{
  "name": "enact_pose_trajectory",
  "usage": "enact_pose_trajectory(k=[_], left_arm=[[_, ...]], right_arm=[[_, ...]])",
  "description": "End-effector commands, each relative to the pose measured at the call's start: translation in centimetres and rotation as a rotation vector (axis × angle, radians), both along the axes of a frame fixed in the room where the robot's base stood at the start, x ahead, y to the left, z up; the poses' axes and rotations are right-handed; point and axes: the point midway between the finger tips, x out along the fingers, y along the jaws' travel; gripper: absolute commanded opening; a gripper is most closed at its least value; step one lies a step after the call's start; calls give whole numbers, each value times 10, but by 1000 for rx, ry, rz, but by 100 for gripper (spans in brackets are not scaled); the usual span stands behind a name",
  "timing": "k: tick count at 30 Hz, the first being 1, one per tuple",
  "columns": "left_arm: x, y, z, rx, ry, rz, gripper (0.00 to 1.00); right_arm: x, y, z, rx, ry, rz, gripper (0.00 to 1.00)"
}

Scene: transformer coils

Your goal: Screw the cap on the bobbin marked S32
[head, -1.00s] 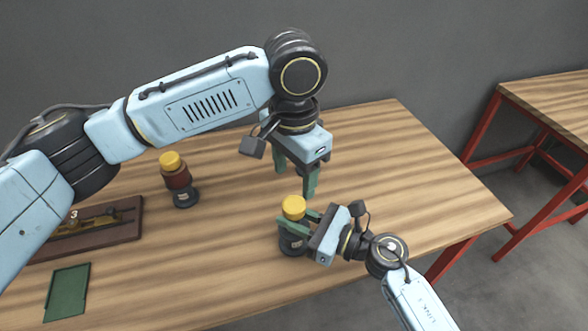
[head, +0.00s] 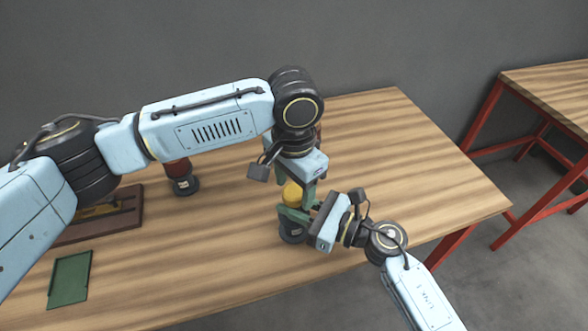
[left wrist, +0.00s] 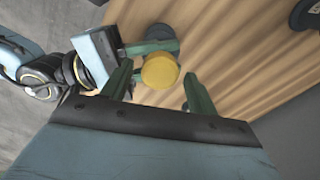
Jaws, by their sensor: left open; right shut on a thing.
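A bobbin (head: 293,232) with a dark base stands near the front edge of the table, with a yellow cap (head: 291,194) on top. My right gripper (head: 294,214) is shut around the bobbin below the cap. My left gripper (head: 305,192) is open above it, pointing down. In the left wrist view the round yellow cap (left wrist: 160,71) lies between and slightly beyond the two green fingers, with a gap to the finger on the right. The arms hide much of the bobbin, and I cannot read its marking.
Another bobbin (head: 183,182) with a red winding stands to the left; my left arm hides its top. A brown wooden tray (head: 125,212) and a green plate (head: 69,278) lie at the left. The table's right side is clear. A red-framed table (head: 548,95) stands at far right.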

Motion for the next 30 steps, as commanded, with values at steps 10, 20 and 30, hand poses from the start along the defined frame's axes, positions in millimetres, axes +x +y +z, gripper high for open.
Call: enact_pose_trajectory(k=[10,20,30], left_arm=[[0,0,-10,1,-1,0,59],[0,0,-10,1,-1,0,28],[0,0,-10,0,-1,0,50]], right_arm=[[0,0,0,-1,0,0,0],[0,0,0,-1,0,0,0],[0,0,0,-1,0,0,0]])
